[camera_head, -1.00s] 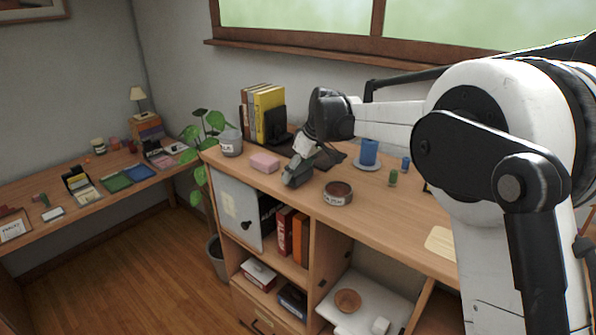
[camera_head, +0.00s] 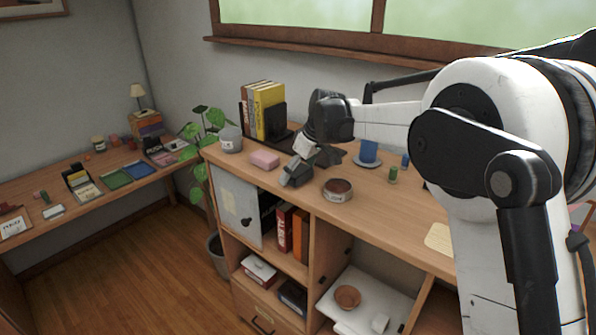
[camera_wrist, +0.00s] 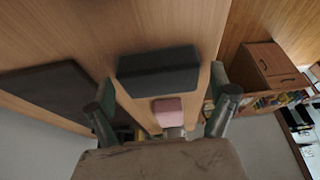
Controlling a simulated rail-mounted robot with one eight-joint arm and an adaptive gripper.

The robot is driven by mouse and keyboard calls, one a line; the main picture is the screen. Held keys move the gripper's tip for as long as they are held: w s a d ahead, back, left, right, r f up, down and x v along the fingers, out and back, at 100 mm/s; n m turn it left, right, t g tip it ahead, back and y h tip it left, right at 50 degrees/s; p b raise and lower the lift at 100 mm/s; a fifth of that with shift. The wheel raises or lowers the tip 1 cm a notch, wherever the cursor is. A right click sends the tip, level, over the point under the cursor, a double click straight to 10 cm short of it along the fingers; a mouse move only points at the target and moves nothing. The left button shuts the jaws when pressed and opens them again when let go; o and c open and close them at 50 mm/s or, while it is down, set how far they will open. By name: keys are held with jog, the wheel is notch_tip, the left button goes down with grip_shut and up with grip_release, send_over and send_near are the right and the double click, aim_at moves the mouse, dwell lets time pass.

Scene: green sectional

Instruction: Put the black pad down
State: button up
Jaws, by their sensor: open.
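The black pad (camera_wrist: 158,72) is a dark, flat-sided block. In the wrist view it lies over the wooden desk top, between and just beyond my two fingertips. My gripper (camera_wrist: 163,98) is open, with a finger on each side and visible gaps toward the pad. In the head view my gripper (camera_head: 300,166) points down at the desk's front part, and the dark pad (camera_head: 296,179) shows at its tip, partly hidden by the fingers. The pad appears to rest on the desk; any slight gap under it cannot be told.
A pink block (camera_head: 264,160) is to the left, with a grey pot (camera_head: 230,141) beyond. A round tin (camera_head: 338,190) stands close on the right. A dark mat (camera_head: 328,155) lies behind, near a blue mug (camera_head: 369,151) and upright books (camera_head: 262,108). The desk's front edge is near.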

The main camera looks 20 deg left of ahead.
jog(key=b+v, duration=0.2)
jog(key=v, duration=1)
jog(key=shift+r, duration=0.15)
jog(key=s+d+r+m+t, duration=0.1)
jog(key=s+d+m, duration=0.1)
jog(key=s+d, duration=0.45)
jog(key=s+d+r+m+t+h, duration=0.1)
jog(key=s+d+r+m, duration=0.15)
jog(key=d, duration=0.75)
jog(key=s+d+r+m+t, duration=0.1)
jog(key=s+d+m, duration=0.1)
jog(key=s+d, duration=0.45)
jog(key=s+d+f+m+t+h, duration=0.1)
jog(key=s+d+f+m, duration=0.2)
jog(key=s+d+f, duration=0.3)
jog(key=s+d+f+m+t+h, duration=0.1)
jog(key=s+d+f+m, duration=0.3)
jog(key=s+d, duration=0.8)
notch_tip(320, 180, down, 2)
jog(key=shift+s+f+t+h, duration=0.3)
jog(key=shift+s+h, duration=0.3)
jog(key=shift+s, duration=0.55)
